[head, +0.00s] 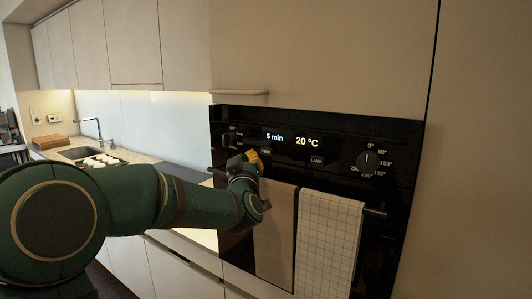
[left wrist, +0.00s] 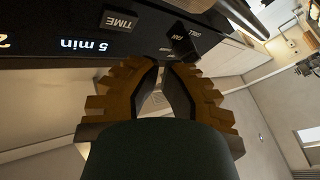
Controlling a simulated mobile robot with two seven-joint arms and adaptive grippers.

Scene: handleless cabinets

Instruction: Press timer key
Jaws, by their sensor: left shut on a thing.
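The black oven front (head: 340,140) faces me, its display (head: 290,140) reading "5 min" and "20 °C". My left gripper (head: 254,156) is just below the display, close to the small time key (head: 266,151). In the left wrist view, a key labelled TIME (left wrist: 120,22) stands out from the black panel, beside the "5 min" readout (left wrist: 84,47). The brown ridged fingers of my left gripper (left wrist: 163,64) are drawn together near the panel; what they are shut on is not discernible. I cannot tell whether they touch the key. My right gripper is not in view.
A lamp key (head: 317,160) and a round temperature knob (head: 367,161) are to the right on the panel. Another dark labelled control (left wrist: 183,40) is near the fingertips. Below, a checked towel (head: 330,235) and a plain towel (head: 274,230) hang on the oven handle (head: 376,212).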

